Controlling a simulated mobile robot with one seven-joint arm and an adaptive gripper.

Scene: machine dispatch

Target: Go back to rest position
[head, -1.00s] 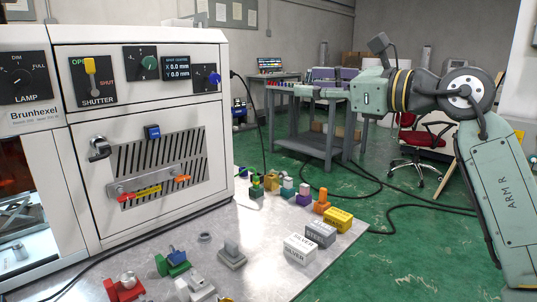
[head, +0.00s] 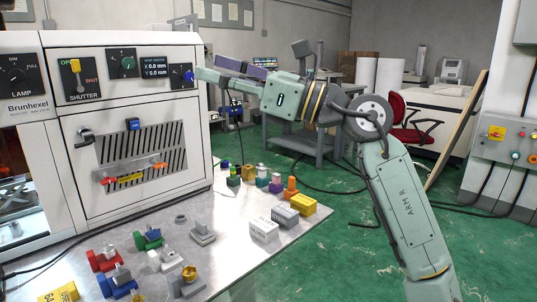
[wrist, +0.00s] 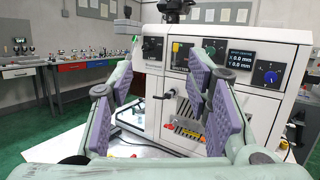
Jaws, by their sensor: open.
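My gripper (wrist: 164,95) is open in the wrist view, its two purple-padded fingers apart with nothing between them. In the head view my gripper (head: 222,72) is at the end of my raised green arm, with its fingers pointing left toward the machine. The white Brunhexel machine (head: 70,115) stands at the left, and its panel fills the middle and right of the wrist view (wrist: 228,85). The gripper is in the air, above the table's right side in the picture; its exact distance from the blue knob (head: 189,76) is hard to tell.
The metal table (head: 235,238) holds several coloured parts, white blocks (head: 264,229) and a yellow block (head: 302,204). A grey workbench (head: 310,140), a red chair (head: 410,125) and a control box (head: 510,140) stand behind. Cables cross the green floor.

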